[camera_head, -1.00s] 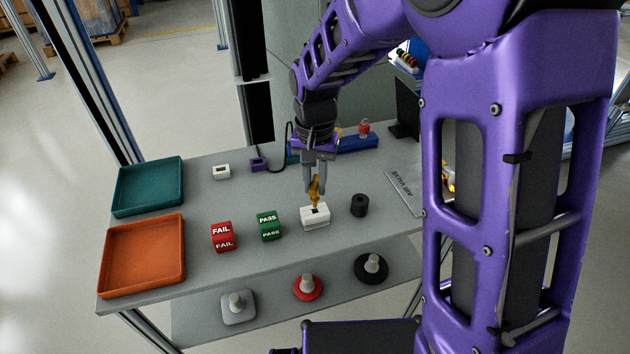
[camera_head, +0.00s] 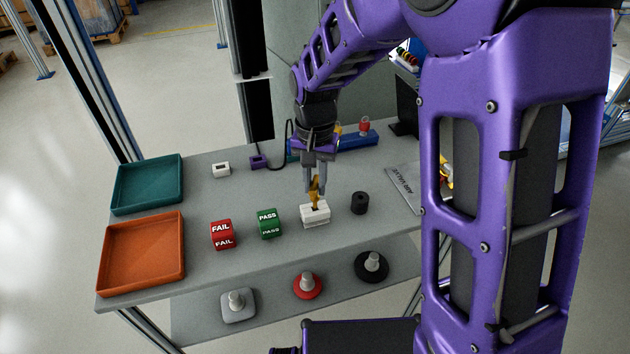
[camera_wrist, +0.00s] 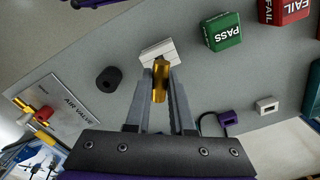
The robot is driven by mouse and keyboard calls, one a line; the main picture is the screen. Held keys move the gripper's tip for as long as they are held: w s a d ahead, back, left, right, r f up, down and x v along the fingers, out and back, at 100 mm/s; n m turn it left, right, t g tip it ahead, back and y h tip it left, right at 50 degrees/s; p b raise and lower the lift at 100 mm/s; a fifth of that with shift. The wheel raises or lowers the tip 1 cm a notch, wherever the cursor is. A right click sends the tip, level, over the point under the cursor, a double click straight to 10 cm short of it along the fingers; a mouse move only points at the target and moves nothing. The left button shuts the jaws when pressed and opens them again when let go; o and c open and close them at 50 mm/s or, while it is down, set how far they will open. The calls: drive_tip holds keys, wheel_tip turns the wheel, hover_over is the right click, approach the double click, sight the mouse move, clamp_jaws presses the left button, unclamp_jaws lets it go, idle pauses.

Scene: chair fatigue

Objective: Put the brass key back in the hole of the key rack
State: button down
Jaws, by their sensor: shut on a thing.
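The brass key (camera_head: 315,192) is in my gripper (camera_head: 315,188), which is shut on it and points down. The key stands roughly upright over the white block with a dark hole (camera_head: 315,218), seemingly the key rack. Its lower end is at the hole in the block's top; how far it is in, I cannot tell. In the wrist view the key (camera_wrist: 160,82) sits between the fingertips of my gripper (camera_wrist: 161,85), and its far end overlaps the white block (camera_wrist: 156,50).
A black cylinder (camera_head: 360,203) stands just right of the block. The green PASS cube (camera_head: 268,223) and red FAIL cube (camera_head: 222,235) stand to its left. An orange tray (camera_head: 143,293) and a teal tray (camera_head: 148,208) lie farther left. A blue rack (camera_head: 358,142) is behind.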

drive_tip(key=shift+f+b, duration=1.05)
drive_tip(key=shift+f, duration=0.6)
drive_tip(key=c, duration=0.7)
unclamp_jaws()
wheel_tip(320, 180, up, 18)
drive_tip(key=p, duration=0.3)
drive_tip(key=shift+f, duration=0.2)
